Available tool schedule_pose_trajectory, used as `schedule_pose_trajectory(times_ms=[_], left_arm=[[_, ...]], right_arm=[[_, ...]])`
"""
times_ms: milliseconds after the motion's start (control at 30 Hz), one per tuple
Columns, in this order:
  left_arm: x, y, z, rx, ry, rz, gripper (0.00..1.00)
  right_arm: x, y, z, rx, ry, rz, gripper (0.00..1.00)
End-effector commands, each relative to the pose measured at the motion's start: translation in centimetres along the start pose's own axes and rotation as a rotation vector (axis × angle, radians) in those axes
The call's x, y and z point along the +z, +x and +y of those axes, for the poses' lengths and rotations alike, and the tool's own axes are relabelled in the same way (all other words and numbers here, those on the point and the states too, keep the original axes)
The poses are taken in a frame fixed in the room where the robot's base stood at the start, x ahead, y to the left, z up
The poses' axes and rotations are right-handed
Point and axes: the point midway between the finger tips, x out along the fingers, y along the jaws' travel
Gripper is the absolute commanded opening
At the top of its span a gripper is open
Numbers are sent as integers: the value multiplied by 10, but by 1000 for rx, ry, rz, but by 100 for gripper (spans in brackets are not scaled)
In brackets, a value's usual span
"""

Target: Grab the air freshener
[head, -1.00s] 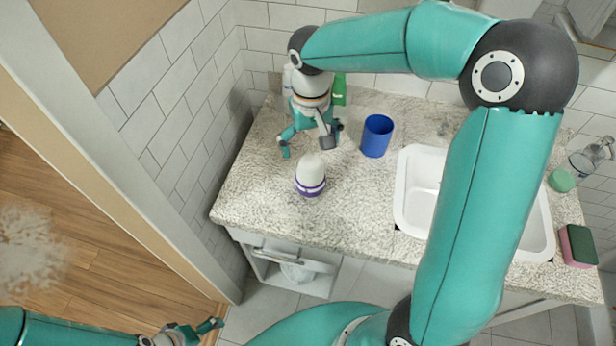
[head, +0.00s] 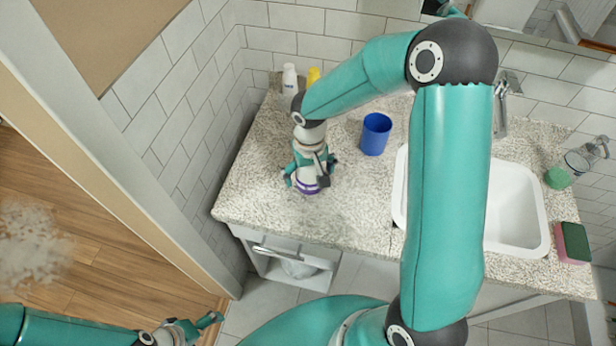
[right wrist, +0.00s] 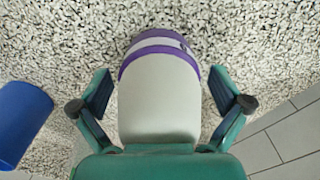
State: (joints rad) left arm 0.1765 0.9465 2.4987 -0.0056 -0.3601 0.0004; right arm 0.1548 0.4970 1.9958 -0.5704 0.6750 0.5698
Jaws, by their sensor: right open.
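The air freshener (head: 309,186) is white with a purple band near its base and stands upright on the speckled counter. My right gripper (head: 309,180) is over it from above, hiding most of its white body in the head view. In the right wrist view the air freshener (right wrist: 160,95) lies between the two spread fingers of my right gripper (right wrist: 162,98), with a visible gap on each side. My left gripper (head: 200,325) is at the lower left of the head view, away from the counter. Its fingers are small, and I cannot tell whether they are open.
A blue cup (head: 375,134) stands right of my right gripper. A white sink (head: 520,210) is set in the counter (head: 350,215) further right. A white bottle (head: 289,78) and a yellow bottle (head: 313,76) stand at the back. A sponge (head: 572,243) lies at the right.

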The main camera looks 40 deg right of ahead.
Motion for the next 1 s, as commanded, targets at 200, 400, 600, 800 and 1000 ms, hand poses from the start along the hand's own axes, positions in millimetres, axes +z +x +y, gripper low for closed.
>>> schedule_pose_trajectory(times_ms=[200,400,600,800,1000], left_arm=[[0,0,0,0,0,0,92],[0,0,0,0,0,0,92],[0,0,0,0,0,0,92],[0,0,0,0,0,0,92],[0,1,0,0,0,0,92]], right_arm=[[0,0,0,0,0,1,92],[0,0,0,0,0,1,58],[-1,-1,0,0,0,2,25],[-1,-1,0,0,0,2,21],[-2,-7,0,0,-1,5,21]])
